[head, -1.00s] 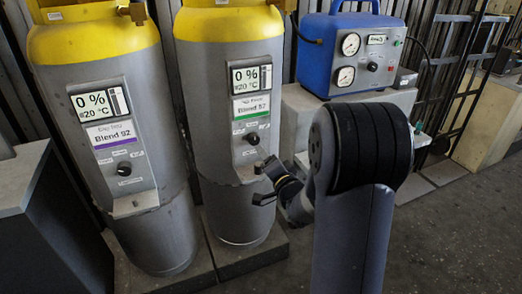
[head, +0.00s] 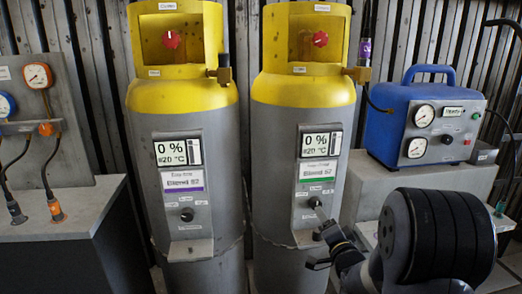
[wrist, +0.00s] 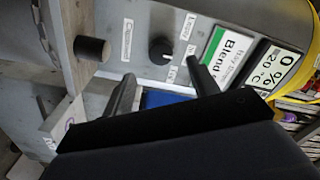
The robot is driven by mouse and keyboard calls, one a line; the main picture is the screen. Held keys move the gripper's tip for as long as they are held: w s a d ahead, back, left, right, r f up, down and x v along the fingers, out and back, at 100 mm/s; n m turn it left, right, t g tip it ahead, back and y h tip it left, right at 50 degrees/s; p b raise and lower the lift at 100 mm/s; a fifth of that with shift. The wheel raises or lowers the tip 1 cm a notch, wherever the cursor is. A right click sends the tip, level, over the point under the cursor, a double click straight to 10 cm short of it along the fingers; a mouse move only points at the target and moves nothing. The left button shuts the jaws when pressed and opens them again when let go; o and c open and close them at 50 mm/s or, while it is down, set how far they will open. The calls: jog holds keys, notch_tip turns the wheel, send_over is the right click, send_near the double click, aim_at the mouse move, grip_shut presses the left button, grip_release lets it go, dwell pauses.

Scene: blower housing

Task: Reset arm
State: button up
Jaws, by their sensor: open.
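My gripper (head: 322,246) is open and empty, in front of the lower panel of the right cylinder (head: 303,180), which is grey with a yellow top and a green-striped label. In the head view the panel's small black knob (head: 315,202) is just above the upper finger. In the wrist view my two dark fingers (wrist: 160,88) stand apart, with the black knob (wrist: 161,51) beyond the gap between them and nothing held. My dark arm (head: 437,240) fills the lower right of the head view.
The left cylinder (head: 185,190) has a purple-striped label. Both displays read 0 % and 20 °C. A blue gauge box (head: 425,120) stands on a grey block at right. Gauges with hoses (head: 38,76) hang over a grey bench (head: 75,205) at left.

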jog(key=w, duration=0.6)
jog(key=shift+w+a, duration=0.25)
jog(key=shift+a, duration=0.1)
jog(key=shift+s, duration=0.1)
jog(key=s+d, duration=0.1)
jog(key=s, duration=1)
jog(key=w, duration=0.7)
jog(key=w+a, duration=0.1)
jog(key=w, duration=0.3)
jog(key=n, duration=0.6)
jog(key=shift+b, duration=0.35)
jog(key=n+p, duration=0.1)
jog(key=n, duration=0.4)
jog(key=shift+d+n, duration=0.1)
jog(key=shift+n, duration=0.2)
jog(key=shift+s+d, duration=0.1)
jog(key=shift+s, duration=0.25)
jog(key=s, duration=0.9)
jog(key=shift+d, duration=0.45)
